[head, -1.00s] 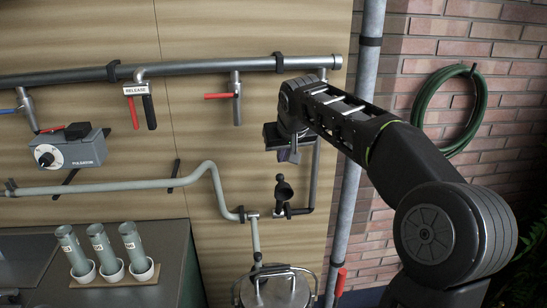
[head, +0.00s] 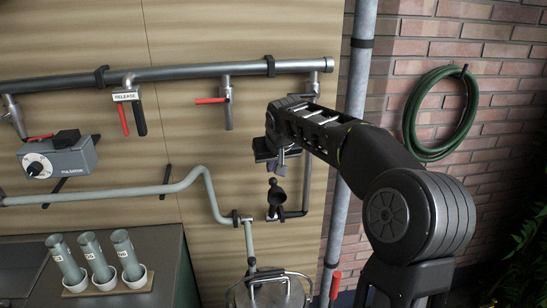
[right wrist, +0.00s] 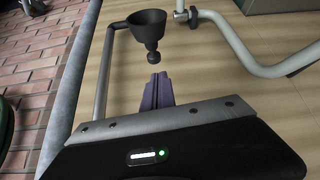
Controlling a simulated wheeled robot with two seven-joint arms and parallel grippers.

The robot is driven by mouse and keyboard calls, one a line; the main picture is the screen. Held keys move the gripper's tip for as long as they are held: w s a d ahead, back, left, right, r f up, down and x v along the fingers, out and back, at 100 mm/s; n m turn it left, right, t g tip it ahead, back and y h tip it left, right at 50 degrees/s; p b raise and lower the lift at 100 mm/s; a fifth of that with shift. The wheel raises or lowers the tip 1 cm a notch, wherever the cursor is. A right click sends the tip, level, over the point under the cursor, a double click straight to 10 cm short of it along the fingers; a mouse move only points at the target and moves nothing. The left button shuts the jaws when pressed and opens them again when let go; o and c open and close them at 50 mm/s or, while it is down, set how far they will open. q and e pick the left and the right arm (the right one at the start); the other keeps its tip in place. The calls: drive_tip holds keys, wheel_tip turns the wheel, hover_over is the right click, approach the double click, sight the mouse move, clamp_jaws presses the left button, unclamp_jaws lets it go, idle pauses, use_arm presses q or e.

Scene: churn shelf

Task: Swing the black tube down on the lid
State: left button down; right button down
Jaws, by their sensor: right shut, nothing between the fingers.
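The black tube (head: 306,190) hangs on the wall panel and bends left near its bottom. At that end is a black funnel-shaped cup (head: 276,199) with a round knob; cup (right wrist: 148,22) and knob also show in the right wrist view. The round metal lid (head: 270,294) is at the bottom edge of the head view, partly cut off, below the cup. My right gripper (head: 281,168) is just above the knob in the head view. Its shut, empty fingers also show in the right wrist view (right wrist: 155,78), apart from the knob. My left gripper is out of view.
A grey pipe (head: 100,193) runs along the panel and bends down toward the lid. A thick vertical pipe (head: 345,150) stands to the right of the black tube. The pulsator box (head: 62,160), red levers and a rack of tubes (head: 98,258) are at left.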

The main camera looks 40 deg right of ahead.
sight(270, 179)
drive_tip(key=x, duration=0.4)
drive_tip(key=shift+w+d+f+p, duration=0.1)
drive_tip(key=shift+w+f+p, duration=0.1)
drive_tip(key=shift+p, duration=0.2)
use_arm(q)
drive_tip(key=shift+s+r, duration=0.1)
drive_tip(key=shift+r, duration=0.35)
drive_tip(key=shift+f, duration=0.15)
use_arm(e)
drive_tip(key=shift+f, duration=0.1)
